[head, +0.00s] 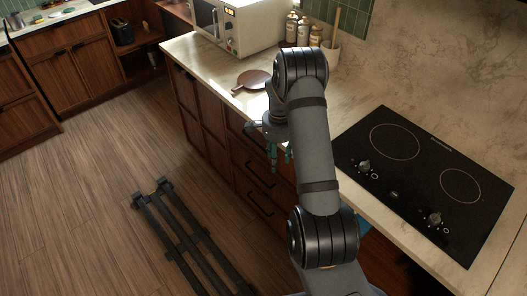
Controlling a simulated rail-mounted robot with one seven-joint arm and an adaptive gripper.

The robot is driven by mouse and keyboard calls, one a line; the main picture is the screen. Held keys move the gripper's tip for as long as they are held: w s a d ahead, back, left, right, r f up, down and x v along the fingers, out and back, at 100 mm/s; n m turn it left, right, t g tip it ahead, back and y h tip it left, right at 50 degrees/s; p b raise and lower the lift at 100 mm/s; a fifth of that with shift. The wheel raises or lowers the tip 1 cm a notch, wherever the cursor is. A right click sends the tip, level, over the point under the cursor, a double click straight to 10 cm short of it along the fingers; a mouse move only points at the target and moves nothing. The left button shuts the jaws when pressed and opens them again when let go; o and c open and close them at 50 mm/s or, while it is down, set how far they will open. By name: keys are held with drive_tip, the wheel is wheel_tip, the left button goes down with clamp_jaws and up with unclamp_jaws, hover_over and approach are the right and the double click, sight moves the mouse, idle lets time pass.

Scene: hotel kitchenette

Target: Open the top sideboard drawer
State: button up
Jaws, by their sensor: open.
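The wooden sideboard (203,114) stands under the pale counter, with a stack of drawers below the counter edge. The top drawer (234,123) looks shut, and my wrist and gripper hide much of its front and its handle. A lower drawer with a dark bar handle (261,174) shows beneath it, also shut. My gripper (281,158) points down in front of the drawer fronts, its greenish fingers apart and nothing seen between them. I cannot tell how far it is from the top drawer's handle.
On the counter are a microwave (238,24), a round brown board (253,79), several bottles (303,30), a utensil crock (331,50) and a black cooktop (425,180). A dark rail frame (190,240) lies on the floor. The wooden floor (90,170) left of the sideboard is clear.

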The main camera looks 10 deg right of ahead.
drive_tip(key=f+b, duration=0.3)
drive_tip(key=a+f+b, duration=0.1)
drive_tip(key=f+b, duration=0.1)
drive_tip(key=f, duration=0.1)
drive_tip(key=a+f+b, duration=0.1)
drive_tip(key=f+b, duration=0.2)
drive_tip(key=shift+f+b, duration=0.1)
drive_tip(key=shift+b, duration=0.2)
drive_tip(key=shift+c, duration=0.5)
drive_tip(key=a+f+n+t+b, duration=0.1)
drive_tip(key=a+f+n+b, duration=0.1)
drive_tip(key=a+f+b, duration=0.6)
drive_tip(key=a+f+n+b, duration=0.2)
drive_tip(key=a+f+b, duration=0.2)
drive_tip(key=f+b, duration=0.7)
drive_tip(key=n+t+h+b, duration=1)
drive_tip(key=n+t+b, duration=0.2)
drive_tip(key=n+b, duration=0.6)
approach(255, 143)
drive_tip(key=shift+m, duration=0.3)
drive_tip(key=b+x, duration=0.1)
drive_tip(key=x, duration=0.8)
drive_tip(key=shift+r+b, duration=0.1)
drive_tip(key=shift+b, duration=0.3)
